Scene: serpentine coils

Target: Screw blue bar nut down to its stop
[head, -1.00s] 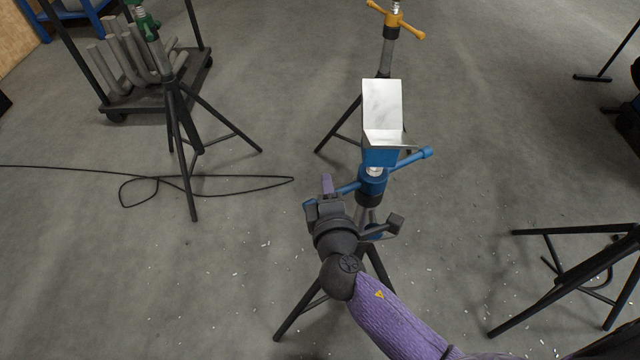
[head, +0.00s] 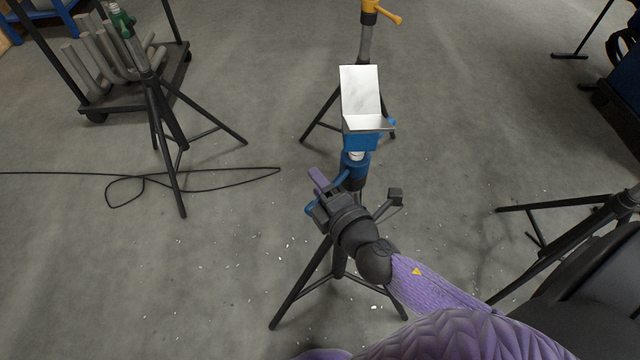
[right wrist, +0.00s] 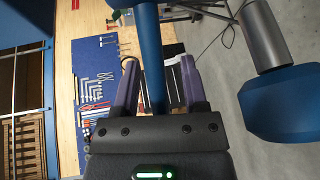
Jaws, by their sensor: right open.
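The blue bar nut (head: 355,168) sits on the threaded post of a tripod stand, under a silver V-shaped head (head: 361,95) with a blue base. A short bright length shows between nut and base. Its bar slants from near left to far right; one end shows behind the head. My right gripper (head: 322,192) is at the near left arm of the bar. In the right wrist view, the bar (right wrist: 150,50) runs between the two spread purple fingers (right wrist: 157,68), with gaps on both sides. My left gripper is out of view.
A stand with a yellow bar nut (head: 383,14) is behind. A green-topped stand (head: 150,65) and a cart of grey bent pipes (head: 115,95) are at left. Another black stand (head: 570,220) is at right. A cable (head: 140,178) lies on the floor.

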